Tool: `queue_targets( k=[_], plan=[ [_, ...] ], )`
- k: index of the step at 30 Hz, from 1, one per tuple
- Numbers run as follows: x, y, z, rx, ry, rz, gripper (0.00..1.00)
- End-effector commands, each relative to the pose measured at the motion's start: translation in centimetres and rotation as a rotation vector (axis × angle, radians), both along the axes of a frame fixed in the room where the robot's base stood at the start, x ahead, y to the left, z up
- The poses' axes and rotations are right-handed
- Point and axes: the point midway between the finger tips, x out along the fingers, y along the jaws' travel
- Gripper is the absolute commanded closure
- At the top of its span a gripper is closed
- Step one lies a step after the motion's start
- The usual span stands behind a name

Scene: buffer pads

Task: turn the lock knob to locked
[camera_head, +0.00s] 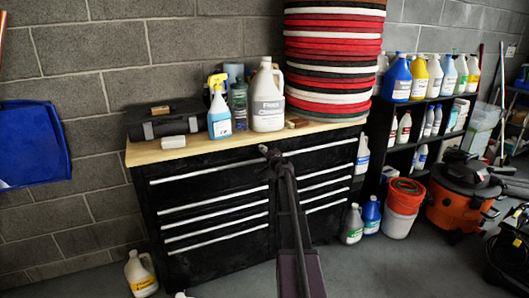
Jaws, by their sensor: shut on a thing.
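A black tool cabinet (215,232) with a wooden top stands against the block wall. Two columns of drawers with long silver handles show on its front. My gripper (268,154) is at the upper middle of the cabinet front, just under the top's edge, between the two columns. It looks small and dark against the black front. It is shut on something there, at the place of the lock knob. The knob is hidden by my gripper, so its turned position cannot be seen. My arm reaches up to it from the bottom of the view.
On the cabinet top (140,155) stand a spray bottle (219,112), a white jug (267,98), a black toolbox (155,122) and a tall stack of round pads (332,62). A shelf of bottles (409,125), a bucket (402,205) and an orange vacuum (456,205) are right.

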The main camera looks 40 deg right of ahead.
Motion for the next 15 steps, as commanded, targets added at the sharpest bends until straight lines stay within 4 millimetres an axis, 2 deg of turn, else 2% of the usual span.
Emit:
queue_targets(
  k=[10,11,13,15],
  plan=[
    [0.17,-0.06,0.04,0.004,-0.002,0.001,1.00],
    [0.17,-0.06,0.04,0.004,-0.002,0.001,0.43],
    [0.14,-0.05,0.03,0.003,-0.001,0.001,0.22],
    [0.11,-0.05,0.03,0.003,-0.001,0.000,0.20]
  ],
)
